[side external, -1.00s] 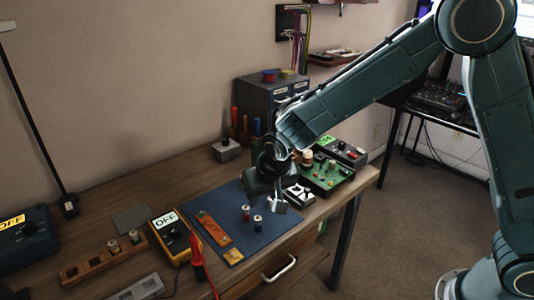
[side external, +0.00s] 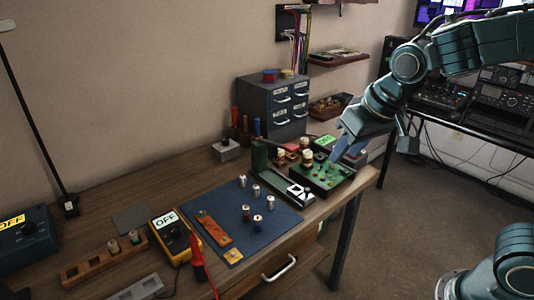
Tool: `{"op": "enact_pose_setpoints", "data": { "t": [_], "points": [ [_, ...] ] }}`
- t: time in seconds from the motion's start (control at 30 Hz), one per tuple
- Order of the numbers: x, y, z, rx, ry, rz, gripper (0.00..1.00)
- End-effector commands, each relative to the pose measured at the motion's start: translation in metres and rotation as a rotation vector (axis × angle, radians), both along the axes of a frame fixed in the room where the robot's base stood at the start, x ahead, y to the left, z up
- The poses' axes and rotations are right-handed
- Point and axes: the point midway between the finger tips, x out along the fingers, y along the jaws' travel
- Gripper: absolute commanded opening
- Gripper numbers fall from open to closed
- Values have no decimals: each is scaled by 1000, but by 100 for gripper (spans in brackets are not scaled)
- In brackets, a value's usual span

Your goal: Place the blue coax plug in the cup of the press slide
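The blue plug (side external: 257,222), small with a pale top, stands on the blue mat (side external: 280,222) near its front, beside a dark red plug (side external: 246,213). Two pale silver plugs (side external: 243,181) (side external: 256,190) stand farther back on the mat. A long dark device with a green upright block (side external: 259,156) and a black-and-white front part (side external: 298,192) lies at the mat's right edge; it looks like the press slide, but its cup cannot be made out. My gripper (side external: 374,146) is raised over the right table end, well right of the plugs. Its fingers look apart, with nothing visible between them.
Grey drawers (side external: 270,105) stand behind. Space above the mat is clear.

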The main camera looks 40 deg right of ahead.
Motion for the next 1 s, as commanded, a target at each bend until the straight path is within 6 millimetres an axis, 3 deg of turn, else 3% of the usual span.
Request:
{"op": "enact_pose_setpoints", "data": {
  "t": [0.3,0.6,0.8,1.0],
  "points": [
    [-73,-24,24,-14,-39,69,40],
    [-130,-34,26,-42,-67,131,40],
    [-144,-35,24,-52,-71,151,40],
    [-145,-35,23,-53,-71,154,44]
  ]
}}
